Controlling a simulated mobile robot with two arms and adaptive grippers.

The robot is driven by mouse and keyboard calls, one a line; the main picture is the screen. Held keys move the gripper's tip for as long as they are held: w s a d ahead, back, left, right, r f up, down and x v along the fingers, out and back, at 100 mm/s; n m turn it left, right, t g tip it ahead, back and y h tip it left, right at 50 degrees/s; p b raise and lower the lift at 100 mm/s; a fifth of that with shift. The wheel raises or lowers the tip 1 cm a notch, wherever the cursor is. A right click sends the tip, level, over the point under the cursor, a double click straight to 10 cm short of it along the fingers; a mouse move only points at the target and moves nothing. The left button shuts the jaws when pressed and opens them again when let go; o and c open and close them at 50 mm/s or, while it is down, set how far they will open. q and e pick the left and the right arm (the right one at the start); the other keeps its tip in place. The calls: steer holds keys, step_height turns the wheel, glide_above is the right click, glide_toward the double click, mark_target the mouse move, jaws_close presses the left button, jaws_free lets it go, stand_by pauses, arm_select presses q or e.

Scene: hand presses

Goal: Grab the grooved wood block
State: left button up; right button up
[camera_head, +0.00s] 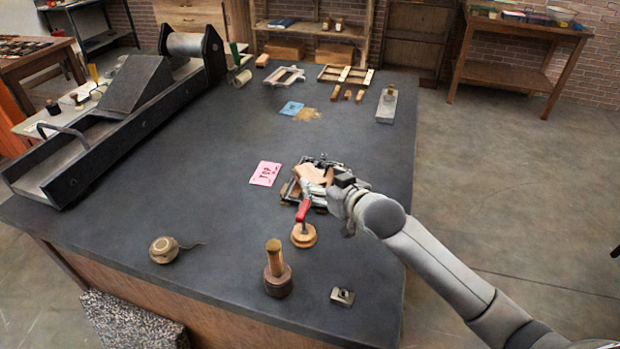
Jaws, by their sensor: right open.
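A tan wood block (311,172) lies in a dark metal press frame (290,190) near the middle of the dark table. I cannot make out a groove in it at this size. My right gripper (325,186) comes in from the right and is low over the frame, at the block's near right side. It is open. Its fingers partly cover the block and the frame, and I cannot tell whether they touch the block. My left gripper is not in view.
A red-handled tool (303,210) on a round wooden base stands just in front of the frame. A pink card (265,174) lies left of it. A brass-topped weight (277,272), a twine ball (163,250) and a small metal piece (342,296) are nearer. A long press (130,110) fills the left side.

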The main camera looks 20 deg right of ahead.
mark_target(312, 176)
steer(key=shift+w+a+f, duration=0.1)
steer(key=shift+w+f, duration=0.15)
steer(key=shift+w, duration=0.4)
steer(key=shift+w+f, duration=0.3)
steer(key=shift+w, duration=0.3)
steer(key=shift+w+a, duration=0.1)
steer(key=shift+w, duration=0.3)
steer(key=shift+p+x, duration=0.4)
steer(key=shift+x, duration=1.85)
steer(key=shift+f, duration=0.15)
steer(key=c, duration=0.4)
steer(key=shift+c, duration=1.3)
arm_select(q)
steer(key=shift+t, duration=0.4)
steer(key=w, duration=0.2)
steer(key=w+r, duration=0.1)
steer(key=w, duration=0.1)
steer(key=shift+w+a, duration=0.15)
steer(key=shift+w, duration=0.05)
arm_select(e)
steer(key=c, duration=0.5)
